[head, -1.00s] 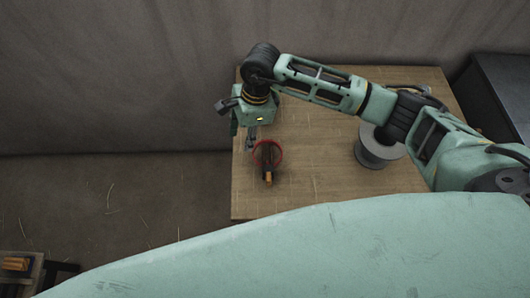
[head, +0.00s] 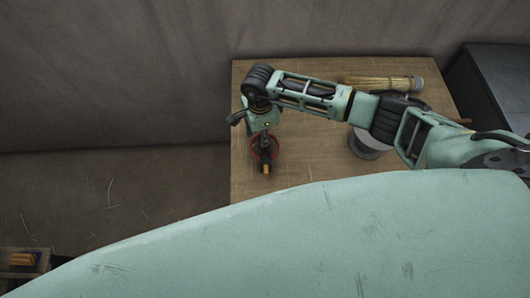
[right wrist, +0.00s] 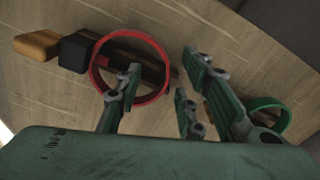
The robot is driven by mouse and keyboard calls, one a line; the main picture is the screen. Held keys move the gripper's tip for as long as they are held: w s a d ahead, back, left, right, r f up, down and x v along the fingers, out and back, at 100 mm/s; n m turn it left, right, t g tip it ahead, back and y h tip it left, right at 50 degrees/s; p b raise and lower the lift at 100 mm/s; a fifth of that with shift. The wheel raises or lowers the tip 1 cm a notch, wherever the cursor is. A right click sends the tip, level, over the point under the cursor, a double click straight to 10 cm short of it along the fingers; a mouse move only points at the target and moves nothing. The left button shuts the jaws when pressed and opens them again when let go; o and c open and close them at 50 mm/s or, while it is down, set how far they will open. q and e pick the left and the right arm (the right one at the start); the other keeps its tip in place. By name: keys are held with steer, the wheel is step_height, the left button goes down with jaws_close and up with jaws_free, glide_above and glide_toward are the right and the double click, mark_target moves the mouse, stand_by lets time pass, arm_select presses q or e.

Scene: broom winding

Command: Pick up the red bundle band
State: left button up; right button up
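The red bundle band (head: 280,149) is a ring on the table's left part, lying around or over a dark tool with a wooden handle (head: 266,170). The band (right wrist: 166,75) and the handle (right wrist: 36,45) also show in the right wrist view. My right gripper (head: 265,134) is right over the band in the head view. My left gripper is out of view.
A green ring (right wrist: 284,112) lies partly hidden behind the fingers. A grey spool (head: 368,149) and a straw bundle (head: 375,83) are on the wooden table (head: 320,165). A dark cabinet (head: 495,90) stands at right. A small stand holds an orange-brown block (head: 24,258) at lower left.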

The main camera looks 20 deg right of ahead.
jaws_close()
steer(key=shift+r, duration=0.15)
stand_by(0.5)
